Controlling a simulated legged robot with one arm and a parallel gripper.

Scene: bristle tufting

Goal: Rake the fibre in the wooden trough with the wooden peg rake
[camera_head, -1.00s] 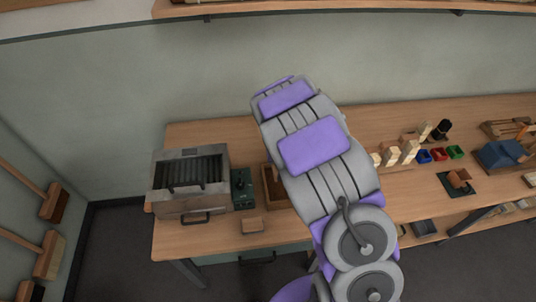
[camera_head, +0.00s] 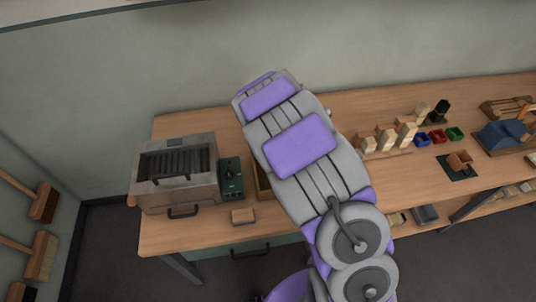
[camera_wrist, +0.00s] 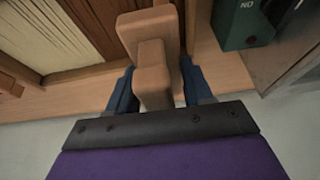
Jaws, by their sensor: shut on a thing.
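In the wrist view my gripper (camera_wrist: 156,84) has its two blue fingers shut on a light brown wooden piece, which looks like the handle of the peg rake (camera_wrist: 152,58). The rake's pegs cannot be seen. The wooden trough (camera_wrist: 78,73) is at the upper left in the wrist view, with pale fibre (camera_wrist: 42,36) and a browner patch beside it. The held rake is over the trough's right end; I cannot tell if it touches fibre. In the head view only a thin edge of the trough (camera_head: 262,182) shows, beside my arm, which hides my gripper.
A green control box (camera_head: 231,180) and a grey metal unit with a grille (camera_head: 177,172) stand left of the trough. A small wooden block (camera_head: 243,216) lies near the bench's front edge. Wooden blocks (camera_head: 388,140) and coloured bins (camera_head: 437,136) stand to the right.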

